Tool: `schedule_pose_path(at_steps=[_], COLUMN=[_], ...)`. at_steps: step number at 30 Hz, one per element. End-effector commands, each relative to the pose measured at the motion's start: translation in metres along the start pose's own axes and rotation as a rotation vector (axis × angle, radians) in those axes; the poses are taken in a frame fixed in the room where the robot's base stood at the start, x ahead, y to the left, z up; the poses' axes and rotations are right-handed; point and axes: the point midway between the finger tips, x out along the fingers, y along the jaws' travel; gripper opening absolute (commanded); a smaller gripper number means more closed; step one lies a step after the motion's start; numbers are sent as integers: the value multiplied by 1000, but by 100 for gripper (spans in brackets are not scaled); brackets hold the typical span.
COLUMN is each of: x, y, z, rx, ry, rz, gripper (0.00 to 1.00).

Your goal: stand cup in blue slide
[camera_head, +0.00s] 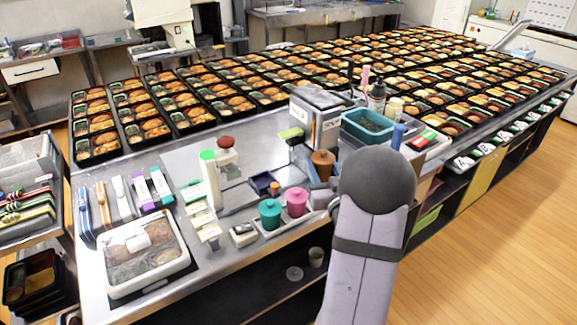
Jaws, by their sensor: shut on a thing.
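Lidded cups stand near the front edge of the steel table: a teal cup (270,214), a pink cup (296,202) and a brown cup (322,164) farther back. I cannot tell which one the task means. A small dark blue tray (262,183) lies left of the brown cup. I cannot make out for certain which thing is the blue slide. My arm rises at the front right, and its dark rounded joint covers part of the table.
A clear-lidded white box (143,256) sits at the front left. A white bottle with a green cap (210,178) stands at the middle. A teal bin (368,126) and a grey box (318,116) are behind the cups. Rows of filled bento trays (97,142) cover the back.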

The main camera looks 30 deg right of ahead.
Motion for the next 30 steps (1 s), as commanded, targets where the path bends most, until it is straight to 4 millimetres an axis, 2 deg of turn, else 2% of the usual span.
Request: schedule_pose_path(at_steps=[9,20,30], x=[0,0,0], y=[0,0,0], z=[43,56,88], rx=[2,1,1], ry=[-3,-1,-2], rz=[0,0,1], gripper=[18,18,18])
